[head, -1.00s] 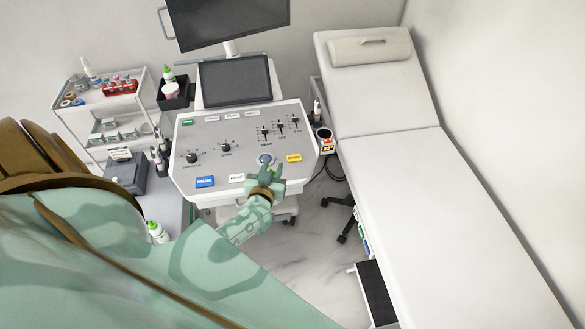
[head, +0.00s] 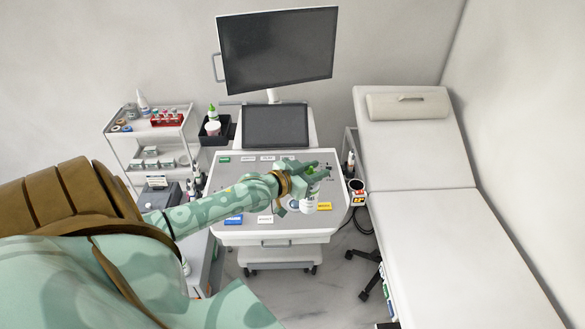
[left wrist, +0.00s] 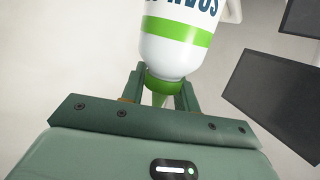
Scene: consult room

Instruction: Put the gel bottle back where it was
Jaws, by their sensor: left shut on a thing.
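The gel bottle (head: 309,202), white with green parts, is in my left gripper (head: 318,172) above the right part of the console panel. In the head view its body hangs below the fingers. In the left wrist view the bottle (left wrist: 177,45) shows a white body with a green band and dark lettering. Its green cap end lies between the two fingers of the left gripper (left wrist: 160,88), which are shut on it. My right gripper is not in view.
The grey console (head: 240,168) stands below my left arm, with a dark screen (head: 276,126) behind it. A black holder (head: 222,139) at its left holds a green-tipped bottle (head: 212,112) and a cup. A trolley (head: 125,136) stands left; a white couch (head: 415,150) stands right.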

